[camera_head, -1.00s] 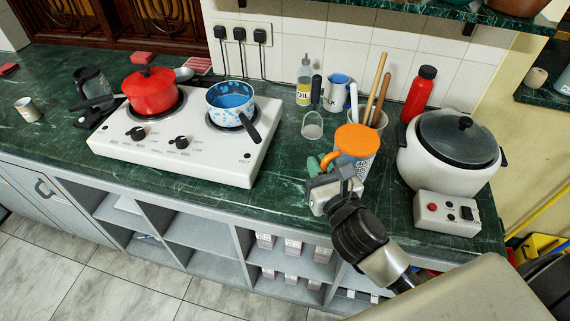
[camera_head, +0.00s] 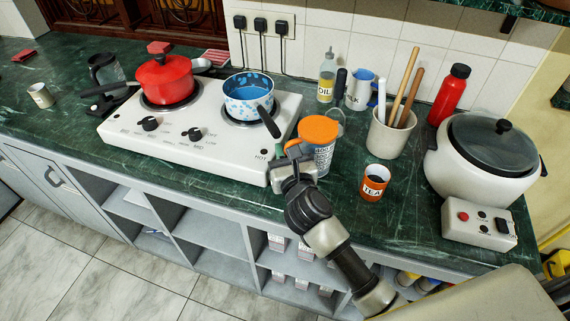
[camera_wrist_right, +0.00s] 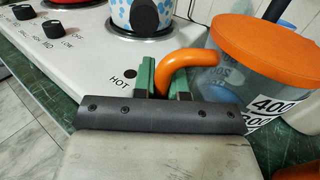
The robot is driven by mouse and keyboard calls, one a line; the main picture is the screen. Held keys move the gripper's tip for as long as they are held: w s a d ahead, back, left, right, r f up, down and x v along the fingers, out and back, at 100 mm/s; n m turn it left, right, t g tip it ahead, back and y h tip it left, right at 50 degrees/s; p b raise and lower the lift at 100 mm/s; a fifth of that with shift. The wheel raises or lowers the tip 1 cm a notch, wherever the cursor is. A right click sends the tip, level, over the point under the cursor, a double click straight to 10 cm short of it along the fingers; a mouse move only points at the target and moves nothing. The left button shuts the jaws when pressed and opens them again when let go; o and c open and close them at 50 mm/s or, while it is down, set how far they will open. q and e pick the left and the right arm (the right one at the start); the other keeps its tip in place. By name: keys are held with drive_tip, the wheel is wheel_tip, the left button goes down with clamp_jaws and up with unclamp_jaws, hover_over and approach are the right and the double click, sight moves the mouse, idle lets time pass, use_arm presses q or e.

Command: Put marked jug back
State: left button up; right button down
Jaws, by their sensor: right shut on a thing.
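The marked jug (camera_head: 323,155) is clear with printed markings, an orange lid and an orange handle. It stands roughly upright just right of the stove, near the counter's front. Whether its base touches the counter is hidden. My right gripper (camera_head: 292,158) is shut on its orange handle from the front. In the right wrist view the green fingers (camera_wrist_right: 163,78) sit on both sides of the handle, and the jug's side (camera_wrist_right: 228,80) shows "400". My left gripper is not in view.
The white stove (camera_head: 200,125) with a red pot (camera_head: 164,82) and a blue pan (camera_head: 247,97) is close left of the jug. A TEA cup (camera_head: 374,183), utensil crock (camera_head: 390,138), oil bottle (camera_head: 326,82), and rice cooker (camera_head: 478,165) are to the right or behind.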

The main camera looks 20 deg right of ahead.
wheel_tip(320, 180, down, 4)
drive_tip(key=shift+r+b, duration=0.2)
drive_tip(key=shift+b, duration=0.5)
drive_tip(key=shift+f, duration=0.2)
drive_tip(key=shift+r, duration=0.1)
drive_tip(key=shift+f, duration=0.2)
drive_tip(key=c, duration=1.4)
unclamp_jaws()
drive_tip(key=shift+c, duration=0.2)
